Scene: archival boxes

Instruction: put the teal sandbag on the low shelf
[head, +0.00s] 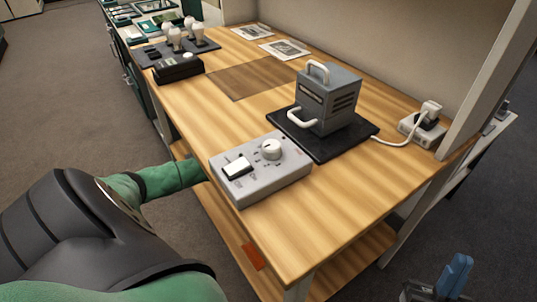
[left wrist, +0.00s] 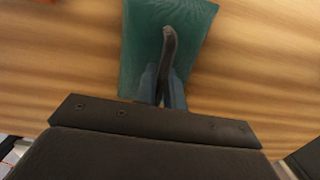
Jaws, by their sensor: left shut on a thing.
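The teal sandbag (left wrist: 140,45) shows in the left wrist view, with a dark strap handle (left wrist: 169,45) across its middle. My left gripper (left wrist: 163,75) is shut on that handle. The bag is over the wood-grain low shelf (left wrist: 60,60); I cannot tell whether it touches it. In the head view the low shelf (head: 225,228) runs beneath the workbench top. My left arm reaches in under the bench there, so the left gripper and the bag are hidden. My right gripper (head: 436,286) is at the bottom right, its blue fingers apart and empty, beside the bench.
The workbench top (head: 330,215) holds a grey control box (head: 260,180), a grey device with white handles (head: 327,100) on a black mat, and a black box (head: 178,68). An orange tag (head: 251,256) is near the shelf's front. A bench post (head: 490,75) stands at right.

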